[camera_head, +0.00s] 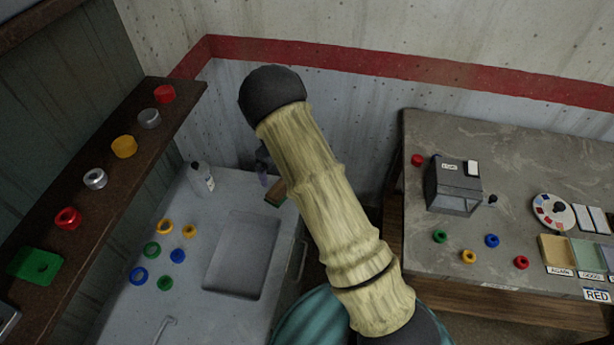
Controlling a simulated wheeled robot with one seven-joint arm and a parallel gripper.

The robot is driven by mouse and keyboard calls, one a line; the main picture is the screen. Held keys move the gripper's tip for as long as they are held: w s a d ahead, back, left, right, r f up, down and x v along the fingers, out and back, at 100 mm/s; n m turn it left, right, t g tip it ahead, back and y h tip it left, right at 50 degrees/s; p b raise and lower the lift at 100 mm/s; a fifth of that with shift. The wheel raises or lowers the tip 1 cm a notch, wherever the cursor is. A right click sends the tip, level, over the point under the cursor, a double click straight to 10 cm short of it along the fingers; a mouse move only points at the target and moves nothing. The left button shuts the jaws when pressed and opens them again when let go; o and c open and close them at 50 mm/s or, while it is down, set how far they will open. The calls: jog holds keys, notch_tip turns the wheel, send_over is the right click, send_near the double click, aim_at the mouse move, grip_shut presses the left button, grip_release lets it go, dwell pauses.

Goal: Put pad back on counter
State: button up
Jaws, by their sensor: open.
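A small brown and green block (276,193), which looks like a scouring pad, shows at the right edge of the grey sink counter (225,193). My arm partly covers it, and I cannot tell whether it rests on the counter. My gripper (264,172) is mostly hidden behind my arm. Its dark end shows just above and left of the block, with the jaws open. I cannot tell whether it touches the block. A flat green square piece (35,266) with a dark round mark lies on the wooden shelf at left.
The counter holds a white bottle (202,180), several coloured rings, a sink basin (240,255) and a faucet (150,332). Coloured ring-like pieces line the shelf (115,185). A separate grey table (540,160) at right holds a dark boxy device (453,187), more rings and labelled trays.

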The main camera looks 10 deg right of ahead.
jog(key=s+d+r+n+t, duration=0.1)
jog(key=s+d+r+n, duration=0.7)
jog(key=s+r+n, duration=0.4)
jog(key=s+d+r+n+b, duration=0.1)
jog(key=s+d+r+n, duration=0.1)
jog(key=s+n, duration=0.5)
jog(key=s+d+r+n+t, duration=0.1)
jog(key=s+d+r+n, duration=0.1)
jog(key=s+n, duration=0.5)
jog(key=shift+r+n+t+b, duration=0.3)
jog(key=shift+n+b, duration=0.05)
jog(key=shift+n, duration=0.05)
jog(key=shift+d, duration=0.1)
